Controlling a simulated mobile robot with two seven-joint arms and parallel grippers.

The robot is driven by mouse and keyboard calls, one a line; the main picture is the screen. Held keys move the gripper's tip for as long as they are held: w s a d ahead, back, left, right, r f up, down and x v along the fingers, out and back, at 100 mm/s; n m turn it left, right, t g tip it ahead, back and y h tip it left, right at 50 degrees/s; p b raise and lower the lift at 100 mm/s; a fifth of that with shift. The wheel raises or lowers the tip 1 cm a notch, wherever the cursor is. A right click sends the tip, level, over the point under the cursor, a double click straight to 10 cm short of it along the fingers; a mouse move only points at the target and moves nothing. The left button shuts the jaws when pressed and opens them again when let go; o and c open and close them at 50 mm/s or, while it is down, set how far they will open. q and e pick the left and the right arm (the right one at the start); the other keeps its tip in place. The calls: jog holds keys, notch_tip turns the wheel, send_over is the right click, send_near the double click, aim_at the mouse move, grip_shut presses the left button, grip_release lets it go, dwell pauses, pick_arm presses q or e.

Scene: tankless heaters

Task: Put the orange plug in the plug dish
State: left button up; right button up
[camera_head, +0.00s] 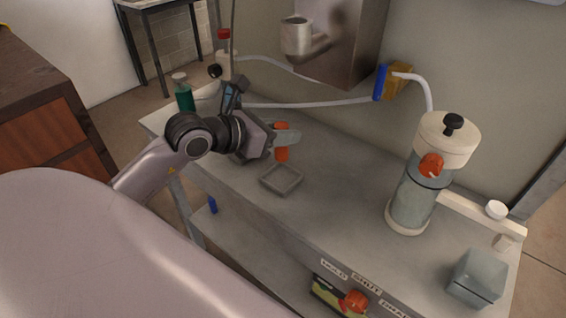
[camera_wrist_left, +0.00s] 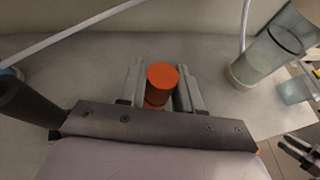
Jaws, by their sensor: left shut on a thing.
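The orange plug (camera_head: 282,153) is upright between the fingers of my left gripper (camera_head: 284,139), which is shut on it. The left wrist view shows the plug's round orange top (camera_wrist_left: 162,76) between the two grey fingers (camera_wrist_left: 162,92). The plug dish (camera_head: 267,183), a small square grey tray, lies on the bench just in front of the plug in the head view. It looks empty. The plug appears beside the dish, not over it; I cannot tell whether its bottom touches the bench. What seems to be my right gripper (camera_wrist_left: 299,148) shows small at the left wrist view's right edge.
The grey bench (camera_head: 335,200) is clear right of the dish. A clear cylinder with a white cap (camera_head: 447,135) and a clear box (camera_head: 478,278) stand at the right. A green bottle (camera_head: 184,95) stands at the left. A white hose (camera_head: 310,104) runs along the back.

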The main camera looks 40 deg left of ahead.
aim_at(276, 157)
pick_arm(q)
notch_tip(276, 157, down, 7)
jog(key=shift+r, duration=0.15)
dwell(0.4)
jog(key=o, duration=1)
jog(key=shift+b, duration=0.3)
jog(key=shift+o, duration=0.2)
jog(key=v, duration=1.2)
jog(key=shift+d, duration=0.1)
